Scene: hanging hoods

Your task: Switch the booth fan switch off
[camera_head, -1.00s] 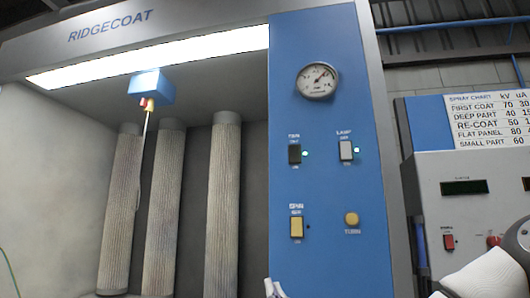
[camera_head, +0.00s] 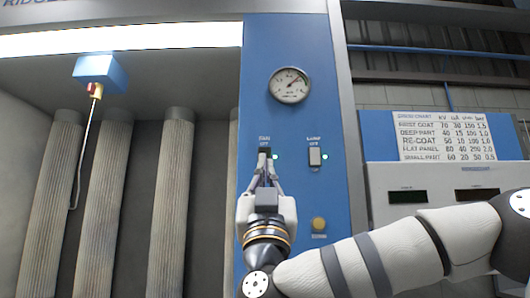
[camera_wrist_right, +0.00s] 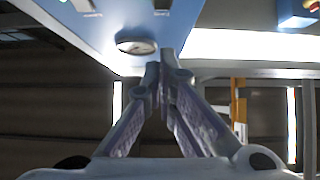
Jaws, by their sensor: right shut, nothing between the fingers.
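The booth fan switch (camera_head: 264,153) is a dark rocker under a "FAN" label on the blue panel (camera_head: 290,125), with a lit green lamp (camera_head: 275,156) on its right. My right gripper (camera_head: 265,166) is shut and empty, pointing up in front of the panel. Its fingertips overlap the lower part of the switch; I cannot tell whether they touch it. In the right wrist view, the closed fingers (camera_wrist_right: 162,72) meet near the centre, with the panel behind them. My left gripper is not in view.
A round gauge (camera_head: 290,85) is above and a yellow button (camera_head: 319,225) below. The booth with tall ribbed filters (camera_head: 110,200) and a hanging hook (camera_head: 84,150) is at left.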

